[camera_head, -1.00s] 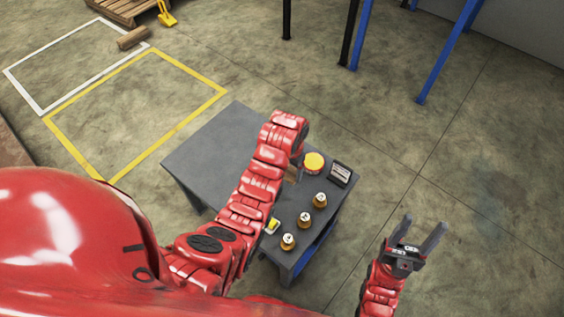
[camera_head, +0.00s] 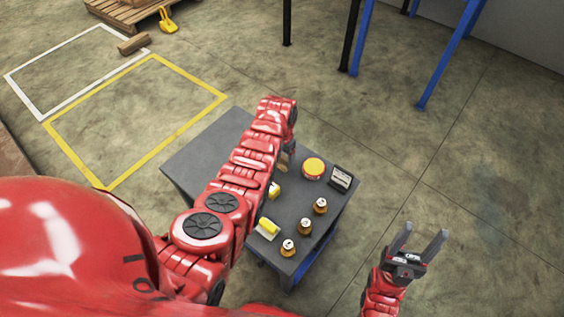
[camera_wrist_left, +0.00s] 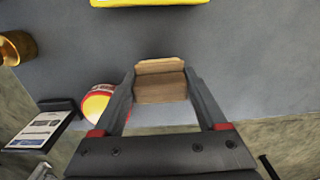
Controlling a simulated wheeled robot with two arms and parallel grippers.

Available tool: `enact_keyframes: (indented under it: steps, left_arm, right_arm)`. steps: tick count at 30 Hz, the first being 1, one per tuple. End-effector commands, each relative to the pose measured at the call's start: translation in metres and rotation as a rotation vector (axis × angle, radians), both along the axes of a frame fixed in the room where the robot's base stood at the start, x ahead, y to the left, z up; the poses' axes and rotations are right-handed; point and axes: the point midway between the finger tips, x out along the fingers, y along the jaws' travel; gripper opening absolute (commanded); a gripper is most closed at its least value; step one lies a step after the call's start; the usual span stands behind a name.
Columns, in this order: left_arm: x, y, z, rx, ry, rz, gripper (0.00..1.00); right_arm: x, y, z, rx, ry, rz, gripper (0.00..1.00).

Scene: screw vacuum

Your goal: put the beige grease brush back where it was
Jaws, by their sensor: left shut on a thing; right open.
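The beige grease brush (camera_wrist_left: 160,84) shows in the left wrist view as a beige-brown block between the two fingers of my left gripper (camera_wrist_left: 159,74). My left gripper is shut on it, above the grey table. In the head view a small part of the brush (camera_head: 284,161) shows beside my left wrist, left of the red and yellow tin; my forearm hides the fingers there. Whether the brush touches the table is not clear. My right gripper (camera_head: 424,242) is open and empty, off the table's right side.
The grey table (camera_head: 215,150) has a bare far-left part. A red and yellow tin (camera_head: 313,167), a dark framed card (camera_head: 341,178), several brass-coloured items (camera_head: 305,226) and yellow items (camera_head: 267,229) stand toward its right and near side.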

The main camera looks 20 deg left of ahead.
Motion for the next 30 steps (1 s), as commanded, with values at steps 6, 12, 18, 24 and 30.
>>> enact_keyframes:
  steps: [6,12,18,24,30]
  left_arm:
    - [-0.001,0.000,-0.016,0.000,0.002,0.000,0.30]
    - [-0.001,0.000,-0.016,0.000,0.002,0.000,0.84]
    - [-0.001,0.000,-0.016,0.001,0.002,0.000,1.00]
    - [0.000,0.000,-0.014,0.000,0.000,0.000,1.00]
    - [0.001,0.000,0.005,0.001,-0.004,0.000,1.00]
  right_arm:
    - [0.000,0.000,-0.005,0.000,0.000,0.000,0.59]
    - [0.000,0.000,-0.005,0.000,0.000,0.000,0.59]
    - [0.000,0.000,-0.005,0.000,0.000,0.000,0.59]
    - [0.000,0.000,-0.004,0.000,0.000,0.000,0.59]
    - [0.000,0.000,0.002,0.000,0.000,0.000,0.59]
